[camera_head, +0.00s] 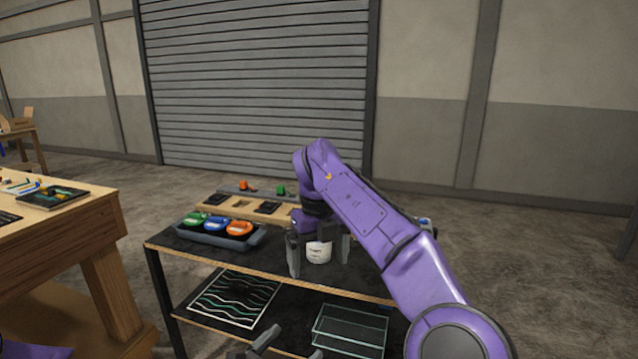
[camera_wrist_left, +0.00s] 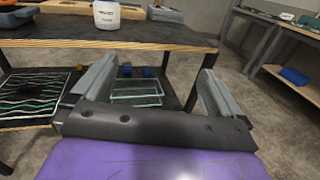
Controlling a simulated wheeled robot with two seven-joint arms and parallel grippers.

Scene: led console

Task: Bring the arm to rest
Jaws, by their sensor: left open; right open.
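My left gripper (camera_head: 288,346) is at the bottom edge of the head view, in front of the dark shelf table. In the left wrist view its two grey fingers (camera_wrist_left: 158,68) are spread wide with nothing between them. My right gripper (camera_head: 319,250) is open over the table top, its fingers pointing down. A white tub (camera_head: 319,253) shows between those fingers; I cannot tell whether they touch it. The tub (camera_wrist_left: 106,14) stands on the table top in the left wrist view. My purple right arm hides part of the table's right side.
The table (camera_head: 180,247) holds a tray (camera_head: 250,239) of green, blue and orange pieces and a wooden board (camera_head: 242,206). Its lower shelf bears a wavy-line panel (camera_head: 235,297) and a glass tray (camera_head: 350,330). A wooden workbench (camera_head: 60,222) stands at the left.

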